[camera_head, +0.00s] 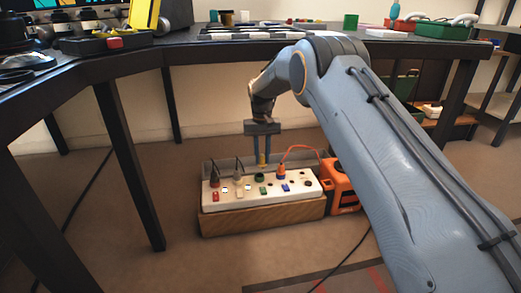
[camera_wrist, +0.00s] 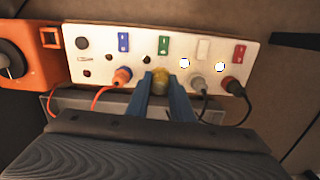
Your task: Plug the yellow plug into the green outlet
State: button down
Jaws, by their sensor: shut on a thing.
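The yellow plug (camera_wrist: 160,80) is between my gripper's fingers (camera_wrist: 166,92) in the wrist view, and a bit of yellow shows there in the head view. My gripper (camera_head: 262,158) points down over the white power strip (camera_head: 213,208). The green outlet is marked by a green label (camera_head: 263,190), also clear in the wrist view (camera_wrist: 163,46). A dark round socket (camera_head: 259,177) shows behind that label, just below the fingers. In the wrist view the plug and fingers hide the socket, so I cannot tell whether the plug touches it.
An orange plug (camera_wrist: 122,76) is at the blue label, a grey plug (camera_wrist: 197,82) at the white label and a black plug (camera_wrist: 233,86) at the red label. The strip stands on a wooden block (camera_head: 262,217). An orange device (camera_head: 341,187) stands beside it, under the desk (camera_head: 330,38).

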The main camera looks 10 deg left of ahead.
jog(key=shift+n, duration=0.3)
jog(key=w+f, duration=0.1)
jog(key=w+a+f+b, duration=0.1)
jog(key=f, duration=0.1)
jog(key=w+f, duration=0.1)
jog(key=shift+w+a+f, duration=0.1)
jog(key=shift+a+f, duration=0.15)
jog(key=shift+f, duration=0.05)
dwell(0.4)
dwell(0.7)
jog(key=shift+f+b, duration=0.5)
jog(key=shift+f, duration=1.2)
dwell(1.3)
jog(key=c, duration=1.5)
grip_release()
jog(key=shift+r, duration=0.1)
